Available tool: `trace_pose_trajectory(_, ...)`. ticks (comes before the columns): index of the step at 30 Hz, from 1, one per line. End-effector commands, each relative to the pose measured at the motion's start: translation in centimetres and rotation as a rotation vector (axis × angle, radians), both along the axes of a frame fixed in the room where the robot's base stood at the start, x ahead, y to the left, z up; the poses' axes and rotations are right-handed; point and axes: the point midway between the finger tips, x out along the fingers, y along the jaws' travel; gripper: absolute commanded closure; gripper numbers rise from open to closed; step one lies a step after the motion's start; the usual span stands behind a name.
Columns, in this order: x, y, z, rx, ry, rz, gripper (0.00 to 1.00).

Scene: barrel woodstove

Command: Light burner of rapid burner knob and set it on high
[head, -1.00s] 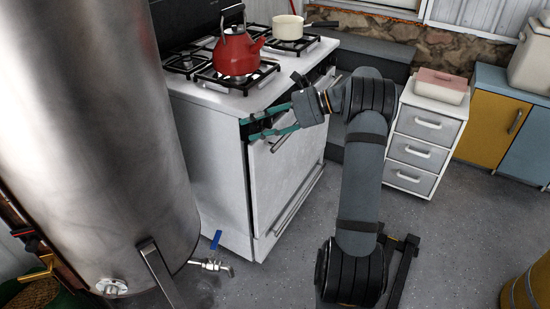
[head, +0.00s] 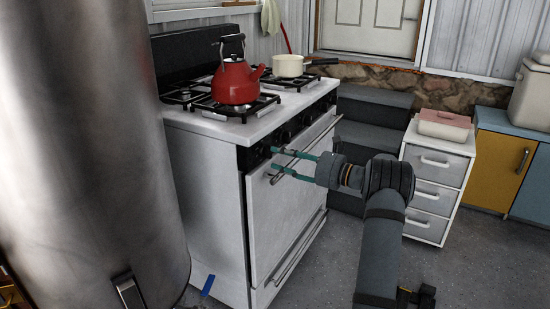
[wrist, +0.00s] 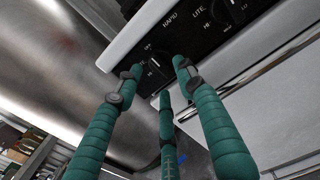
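The white stove (head: 205,150) has a black control panel (head: 300,120) along its upper front edge. In the wrist view the panel carries the labels RAPID (wrist: 170,20) and LITE. A dark knob (wrist: 157,64) shows at the panel's left end, between my fingertips and partly hidden; a second knob (wrist: 238,10) is farther right. My gripper (head: 274,162) points at the panel's near left end, its green fingers apart and empty. In the wrist view my gripper (wrist: 160,70) has its fingertips around the left knob; I cannot tell if they touch it.
A red kettle (head: 235,82) stands on the near burner and a cream saucepan (head: 288,66) on a farther one. The oven door handle (head: 308,145) runs just below the panel. A large metal tank (head: 105,150) stands close at left; a drawer unit (head: 438,165) is at right.

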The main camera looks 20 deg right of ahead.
Motion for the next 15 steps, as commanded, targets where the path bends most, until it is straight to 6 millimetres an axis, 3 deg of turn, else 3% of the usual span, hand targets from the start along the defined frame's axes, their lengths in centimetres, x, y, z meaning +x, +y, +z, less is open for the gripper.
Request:
trace_pose_trajectory(6, 1.9, 1.4, 0.0, -0.001, 0.001, 0.001, 0.61)
trace_pose_trajectory(15, 2.3, 1.6, 0.0, -0.001, 0.001, 0.001, 0.61)
